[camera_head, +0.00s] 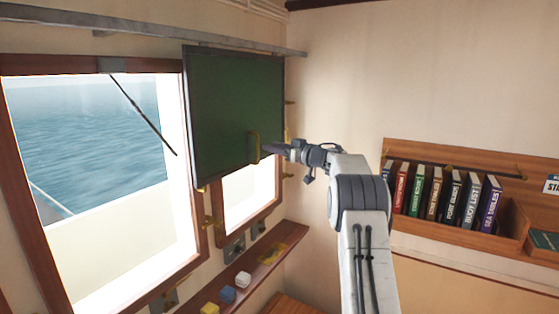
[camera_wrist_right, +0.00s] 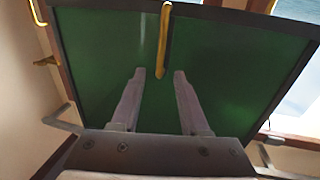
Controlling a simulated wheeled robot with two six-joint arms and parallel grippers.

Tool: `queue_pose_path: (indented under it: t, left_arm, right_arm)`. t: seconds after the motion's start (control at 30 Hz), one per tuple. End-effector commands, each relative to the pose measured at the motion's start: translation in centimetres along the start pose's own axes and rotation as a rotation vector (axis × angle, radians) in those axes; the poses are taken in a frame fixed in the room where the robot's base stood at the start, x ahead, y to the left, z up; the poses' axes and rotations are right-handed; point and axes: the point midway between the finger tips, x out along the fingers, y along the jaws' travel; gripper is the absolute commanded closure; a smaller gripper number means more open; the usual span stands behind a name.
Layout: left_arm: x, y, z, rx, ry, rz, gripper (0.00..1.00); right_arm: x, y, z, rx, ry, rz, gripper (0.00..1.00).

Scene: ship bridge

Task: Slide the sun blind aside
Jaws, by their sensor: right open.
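The sun blind (camera_head: 228,100) is a dark green panel in a black frame. It hangs from a grey rail (camera_head: 150,34) and covers the upper part of the right-hand window. A yellow handle (camera_head: 254,148) stands upright near its lower right edge. My right gripper (camera_head: 272,149) is at the handle's right side in the head view. In the right wrist view the right gripper (camera_wrist_right: 158,75) is open, its two fingers pointing at the green panel (camera_wrist_right: 220,70). The yellow handle (camera_wrist_right: 164,40) lies between and beyond the fingertips. I cannot tell if they touch it. My left gripper is not in view.
A large window (camera_head: 90,150) with a wiper is clear at the left. A narrow ledge (camera_head: 285,238) below holds small yellow, blue and white blocks. A wooden shelf (camera_head: 455,222) with several books is on the right wall.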

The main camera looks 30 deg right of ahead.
Motion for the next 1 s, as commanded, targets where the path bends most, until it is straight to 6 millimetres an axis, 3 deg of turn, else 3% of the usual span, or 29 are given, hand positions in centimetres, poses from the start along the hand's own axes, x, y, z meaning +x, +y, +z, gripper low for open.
queue_pose_path:
  t: [0.03,0.23,0.57,0.67,0.77,0.87,1.0]
  left_arm:
    - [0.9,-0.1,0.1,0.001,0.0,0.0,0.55]
    - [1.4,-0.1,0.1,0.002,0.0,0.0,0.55]
    - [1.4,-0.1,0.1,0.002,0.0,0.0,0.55]
    - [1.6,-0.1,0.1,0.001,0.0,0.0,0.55]
    - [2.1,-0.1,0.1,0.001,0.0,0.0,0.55]
    - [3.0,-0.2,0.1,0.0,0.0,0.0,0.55]
    - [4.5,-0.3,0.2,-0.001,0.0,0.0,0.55]
  right_arm:
    - [-0.8,0.0,0.3,-0.001,0.001,0.0,0.55]
    - [-2.3,0.0,0.1,0.0,0.0,-0.001,0.55]
    - [-2.3,-0.1,-0.1,0.0,0.001,-0.001,0.55]
    - [-1.6,-1.0,-0.2,0.002,0.009,0.011,0.55]
    - [0.2,-3.3,-0.3,0.007,0.019,0.05,0.55]
    - [2.3,-7.2,0.3,0.022,0.006,0.121,0.55]
    - [3.5,-15.1,3.9,0.053,-0.111,0.221,0.55]
